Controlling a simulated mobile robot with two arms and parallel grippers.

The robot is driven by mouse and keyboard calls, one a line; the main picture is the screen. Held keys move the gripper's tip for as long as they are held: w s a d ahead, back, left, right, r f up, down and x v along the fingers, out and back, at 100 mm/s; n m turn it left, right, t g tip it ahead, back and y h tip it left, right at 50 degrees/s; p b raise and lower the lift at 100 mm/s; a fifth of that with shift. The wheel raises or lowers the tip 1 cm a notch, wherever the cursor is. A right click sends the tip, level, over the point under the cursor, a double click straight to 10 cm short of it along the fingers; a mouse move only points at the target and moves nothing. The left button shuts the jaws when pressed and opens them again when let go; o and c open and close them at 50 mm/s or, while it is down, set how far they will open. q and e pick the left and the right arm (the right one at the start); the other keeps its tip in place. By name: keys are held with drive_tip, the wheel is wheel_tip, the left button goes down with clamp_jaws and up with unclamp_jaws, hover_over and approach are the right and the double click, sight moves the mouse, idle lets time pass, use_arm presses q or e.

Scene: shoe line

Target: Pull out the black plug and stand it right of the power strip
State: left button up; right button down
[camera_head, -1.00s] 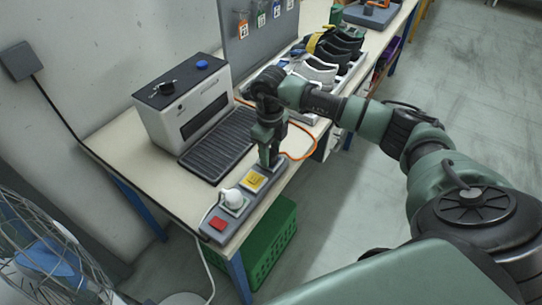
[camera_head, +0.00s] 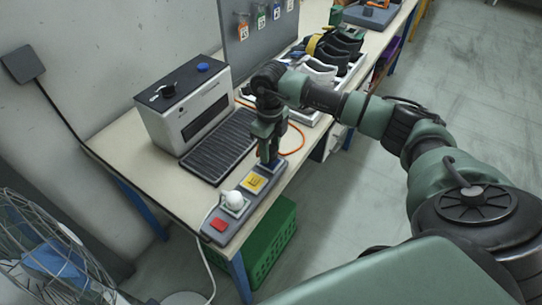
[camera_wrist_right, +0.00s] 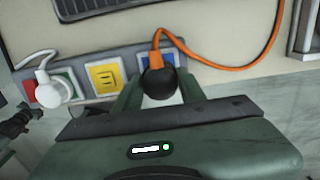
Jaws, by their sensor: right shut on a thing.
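The power strip (camera_head: 244,213) lies along the front edge of the table, with a red switch (camera_head: 219,224), a yellow socket (camera_head: 254,182) and a blue socket (camera_head: 271,163). My right gripper (camera_head: 268,154) is over the blue socket end, shut on the black plug. In the right wrist view the round black plug (camera_wrist_right: 158,82) sits between the fingers, with an orange cable (camera_wrist_right: 205,61) leaving it. The blue socket (camera_wrist_right: 145,57) shows partly behind it. The plug looks at or just above the socket; the exact gap is hidden.
A white plug (camera_head: 234,200) stands in the strip beside the red switch. Behind are a dark ribbed mat (camera_head: 219,146) and a white machine (camera_head: 190,115). Shoes (camera_head: 322,70) stand farther back. A green crate (camera_head: 270,245) is below the table edge.

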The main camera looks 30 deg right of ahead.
drive_tip(key=shift+r+p, duration=1.05)
drive_tip(key=shift+r, duration=0.8)
drive_tip(key=shift+a, duration=0.1)
